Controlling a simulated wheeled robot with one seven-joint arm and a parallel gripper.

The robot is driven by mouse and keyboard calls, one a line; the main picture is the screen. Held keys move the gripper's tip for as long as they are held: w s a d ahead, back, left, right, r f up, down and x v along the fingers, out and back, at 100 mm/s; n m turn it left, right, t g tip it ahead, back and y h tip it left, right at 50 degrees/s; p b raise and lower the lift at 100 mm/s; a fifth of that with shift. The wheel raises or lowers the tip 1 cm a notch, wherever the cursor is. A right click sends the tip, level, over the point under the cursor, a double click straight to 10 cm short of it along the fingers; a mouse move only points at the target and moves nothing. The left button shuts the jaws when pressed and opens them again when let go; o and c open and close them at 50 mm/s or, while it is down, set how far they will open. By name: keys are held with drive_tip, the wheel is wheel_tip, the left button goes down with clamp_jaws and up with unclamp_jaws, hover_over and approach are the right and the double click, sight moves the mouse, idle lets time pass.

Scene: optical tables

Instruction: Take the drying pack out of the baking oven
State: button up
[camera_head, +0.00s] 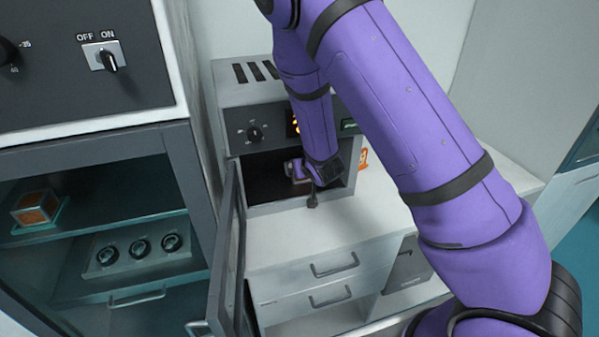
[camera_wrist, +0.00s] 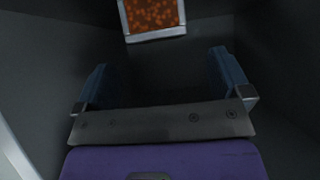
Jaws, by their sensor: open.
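The baking oven (camera_head: 230,95) stands on a white counter, its dark chamber open at the front. Its door (camera_head: 228,265) is swung open to the left. My arm reaches into the chamber, and my gripper (camera_wrist: 160,78) is inside with its two blue fingers spread and nothing between them. The drying pack (camera_wrist: 152,14), orange granules in a pale frame, shows at the top of the wrist view, beyond the fingertips and apart from them. Its upper part is cut off by the picture edge.
A glass-fronted cabinet (camera_head: 90,155) at the left holds another orange cube (camera_head: 35,207) on a teal tray, and a panel with three round knobs (camera_head: 137,246). Drawers (camera_head: 330,268) lie below the oven. The oven's dark walls are close around my gripper.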

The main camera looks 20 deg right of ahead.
drive_tip(key=shift+f+x, duration=0.2)
drive_tip(key=shift+x, duration=2.25)
drive_tip(key=shift+s, duration=0.15)
drive_tip(key=c, duration=1.1)
drive_tip(key=shift+o, duration=0.2)
drive_tip(key=shift+r, duration=0.1)
